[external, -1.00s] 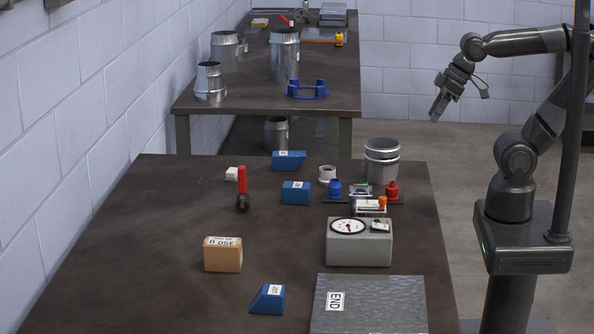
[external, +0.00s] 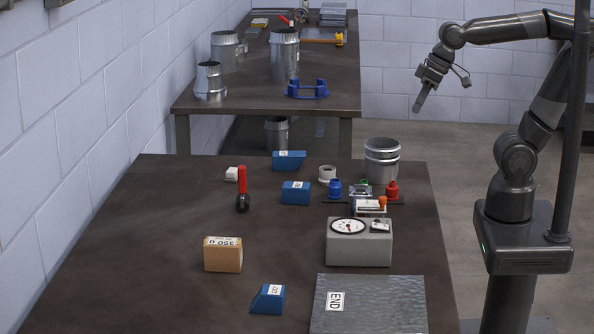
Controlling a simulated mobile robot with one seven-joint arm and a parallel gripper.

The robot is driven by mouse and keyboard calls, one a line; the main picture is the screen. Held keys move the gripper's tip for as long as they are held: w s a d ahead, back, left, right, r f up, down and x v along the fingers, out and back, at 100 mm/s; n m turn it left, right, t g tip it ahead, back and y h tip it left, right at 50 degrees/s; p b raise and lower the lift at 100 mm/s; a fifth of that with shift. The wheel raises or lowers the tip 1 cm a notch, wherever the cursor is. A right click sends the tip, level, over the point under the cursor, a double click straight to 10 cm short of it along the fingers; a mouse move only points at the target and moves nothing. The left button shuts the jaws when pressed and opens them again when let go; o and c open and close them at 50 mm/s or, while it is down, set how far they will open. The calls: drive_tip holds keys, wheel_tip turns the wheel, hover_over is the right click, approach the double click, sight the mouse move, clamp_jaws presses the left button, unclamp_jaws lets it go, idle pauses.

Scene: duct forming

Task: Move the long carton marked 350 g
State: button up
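The carton marked 350 g (external: 222,258) is a tan-brown box with a white label on its top. It stands on the left front part of the near dark table, apart from the things around it. My gripper (external: 417,106) hangs in the air beyond the right side of the tables, far up and to the right of the carton. It points down and touches nothing. Its fingers are too small to tell whether they are open or shut.
The near table (external: 130,262) is bare left of the carton. A blue wedge block (external: 267,300), a metal sheet marked END (external: 390,305) and a grey dial gauge box (external: 360,246) are nearby. A red-handled tool (external: 242,185), more blue blocks (external: 295,193) and a metal duct (external: 382,163) stand farther back.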

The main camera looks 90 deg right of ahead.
drive_tip(key=w+a+m, duration=0.1)
drive_tip(key=w+a, duration=0.1)
drive_tip(key=w, duration=0.2)
drive_tip(key=w+a+r+m+g+y, duration=0.1)
drive_tip(key=w+a, duration=0.1)
drive_tip(key=w, duration=0.3)
drive_tip(key=w+a+m+y, duration=0.1)
drive_tip(key=w, duration=0.3)
drive_tip(key=shift+w+a+r+m+g, duration=0.3)
drive_tip(key=shift+a+r+m, duration=0.05)
drive_tip(key=shift+a+m, duration=0.05)
clamp_jaws()
drive_tip(key=w+a+f+m+g+y, duration=0.1)
drive_tip(key=w+a+f+m, duration=0.15)
drive_tip(key=w, duration=0.45)
drive_tip(key=w+a+f+m+y, duration=0.1)
drive_tip(key=w+a+m+y, duration=0.1)
drive_tip(key=w+a, duration=0.3)
drive_tip(key=m+g+y, duration=0.2)
drive_tip(key=m+y, duration=0.3)
drive_tip(key=m, duration=0.3)
approach(226, 239)
drive_tip(key=d+f, duration=0.2)
drive_tip(key=d, duration=0.1)
drive_tip(key=a, duration=0.7)
drive_tip(key=a+f, duration=0.1)
drive_tip(key=a, duration=0.3)
drive_tip(key=shift+w+f, duration=0.1)
drive_tip(key=shift+w, duration=0.05)
drive_tip(key=shift+f, duration=0.4)
